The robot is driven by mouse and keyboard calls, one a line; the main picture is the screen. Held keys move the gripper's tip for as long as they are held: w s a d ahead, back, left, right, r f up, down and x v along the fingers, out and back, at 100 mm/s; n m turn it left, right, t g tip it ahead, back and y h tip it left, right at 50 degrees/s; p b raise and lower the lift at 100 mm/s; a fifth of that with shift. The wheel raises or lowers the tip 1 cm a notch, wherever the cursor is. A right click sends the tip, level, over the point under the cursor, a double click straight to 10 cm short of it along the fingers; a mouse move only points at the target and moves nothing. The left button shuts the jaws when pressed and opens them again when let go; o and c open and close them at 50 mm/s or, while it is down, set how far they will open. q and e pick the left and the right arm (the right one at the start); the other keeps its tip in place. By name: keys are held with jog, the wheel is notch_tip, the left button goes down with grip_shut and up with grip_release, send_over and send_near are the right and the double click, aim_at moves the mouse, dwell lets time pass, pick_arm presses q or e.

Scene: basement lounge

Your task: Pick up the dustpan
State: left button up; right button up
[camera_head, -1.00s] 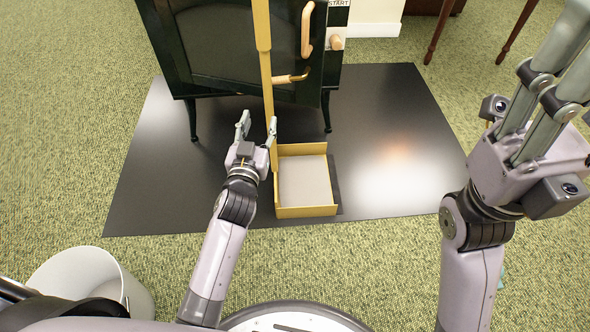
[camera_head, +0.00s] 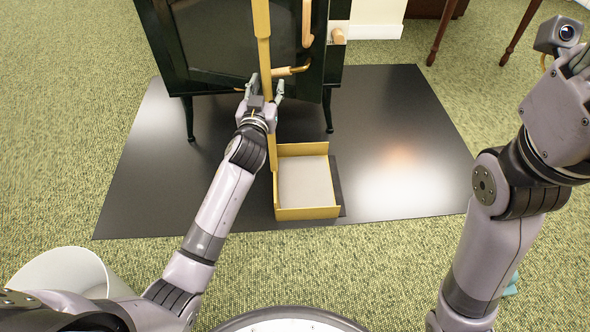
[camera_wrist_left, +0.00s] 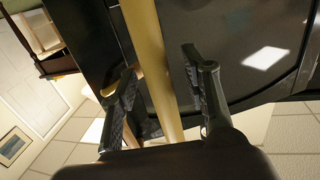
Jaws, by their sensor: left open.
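The dustpan (camera_head: 305,212) is a yellow open-fronted tray with a pale grey inside and a tall yellow upright handle. It stands on the black mat in front of the dark green stove. My left gripper (camera_head: 264,88) is open at the handle's mid-height. In the left wrist view the handle (camera_wrist_left: 155,60) runs between the two spread fingers (camera_wrist_left: 165,92), with a gap visible on each side. My right arm is raised at the right of the head view, and its fingers are cut off by the frame edge.
The stove (camera_head: 215,50) with brass and wooden handles stands right behind the dustpan handle. The black mat (camera_head: 400,150) is clear to the right. A white bin (camera_head: 65,272) is at the lower left. Wooden furniture legs (camera_head: 440,35) are at the upper right.

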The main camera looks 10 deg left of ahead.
pick_arm(q)
jog(key=shift+w, duration=0.15)
jog(key=shift+c, duration=0.4)
grip_shut()
dwell(0.4)
jog(key=shift+r, duration=0.15)
